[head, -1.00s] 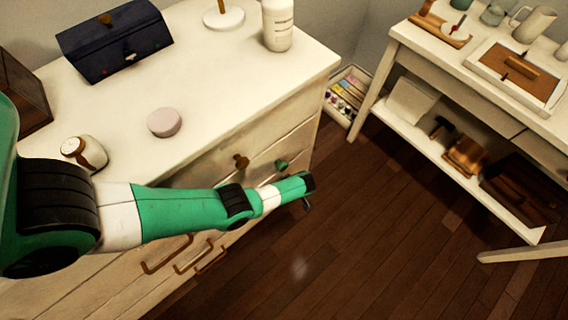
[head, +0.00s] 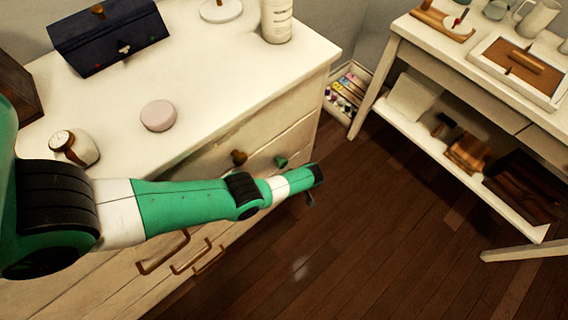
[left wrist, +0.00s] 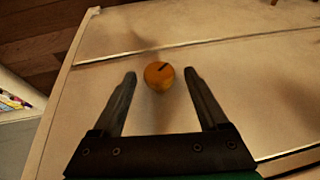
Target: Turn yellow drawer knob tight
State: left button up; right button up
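The yellow drawer knob (left wrist: 158,75), round and orange-yellow with a short dark mark on its face, shows on the pale drawer front in the left wrist view. A yellow-brown knob (head: 239,157) also shows on the dresser front in the head view, beside a green knob (head: 281,161). My left gripper (left wrist: 160,74) is open, with one finger on each side of the yellow knob and visible gaps on both sides. How deep the knob sits between the fingertips I cannot tell. In the head view my left gripper (head: 312,194) is mostly hidden by its own wrist. My right gripper is not in view.
The dresser top (head: 215,95) holds a dark blue box (head: 108,38), a pink disc (head: 158,116), a small clock (head: 74,147) and a white bottle (head: 277,20). Drawer handles (head: 190,256) lie below my arm. A white table (head: 405,40) stands right; floor (head: 390,240) between is clear.

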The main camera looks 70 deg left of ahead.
pick_arm(q)
jog(key=p+v, duration=0.8)
jog(key=v, duration=0.3)
jog(key=shift+r, duration=0.35)
